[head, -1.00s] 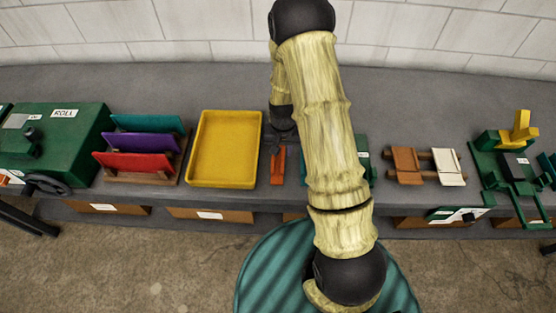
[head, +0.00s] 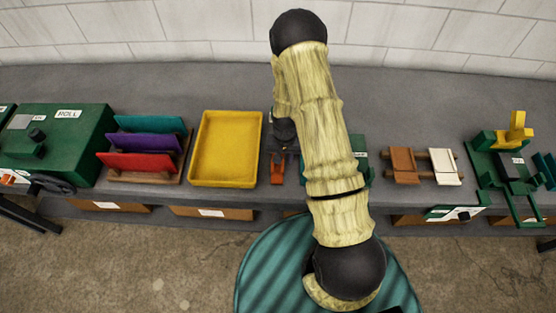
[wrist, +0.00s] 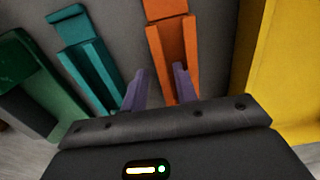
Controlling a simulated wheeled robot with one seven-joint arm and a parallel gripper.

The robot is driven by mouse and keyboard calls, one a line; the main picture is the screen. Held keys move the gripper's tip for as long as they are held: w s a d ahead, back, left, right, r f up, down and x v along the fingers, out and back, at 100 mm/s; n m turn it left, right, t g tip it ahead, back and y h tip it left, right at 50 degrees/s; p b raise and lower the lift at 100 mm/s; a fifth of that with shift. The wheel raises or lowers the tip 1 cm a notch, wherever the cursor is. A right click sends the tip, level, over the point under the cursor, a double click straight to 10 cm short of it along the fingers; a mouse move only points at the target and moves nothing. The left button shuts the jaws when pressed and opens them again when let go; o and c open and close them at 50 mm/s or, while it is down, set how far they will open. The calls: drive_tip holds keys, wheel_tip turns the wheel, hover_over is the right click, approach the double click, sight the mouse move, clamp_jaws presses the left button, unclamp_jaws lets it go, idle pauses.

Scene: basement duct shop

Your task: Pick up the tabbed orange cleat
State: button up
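In the head view the orange cleat (head: 277,172) shows just right of the yellow tray. My gripper (wrist: 160,78) is open and empty, with purple fingers apart. In the wrist view, its right finger overlaps the cleat's lower part and its left finger lies over the gap beside a teal cleat (wrist: 88,62). In the head view my gripper (head: 279,156) is at the cleat's far end. I cannot tell whether it touches.
A yellow tray (head: 194,150) stands close to the orange cleat. A rack (head: 160,179) with red, purple and teal panels, and a green ROLL machine (head: 80,135), are further left. Brown and white pieces (head: 405,165) lie right, with a green tool (head: 500,180) beyond.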

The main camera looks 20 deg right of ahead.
sight(284, 159)
drive_tip(key=shift+c, duration=0.4)
clamp_jaws()
wheel_tip(284, 159, up, 10)
drive_tip(key=b, duration=0.3)
idle(0.5)
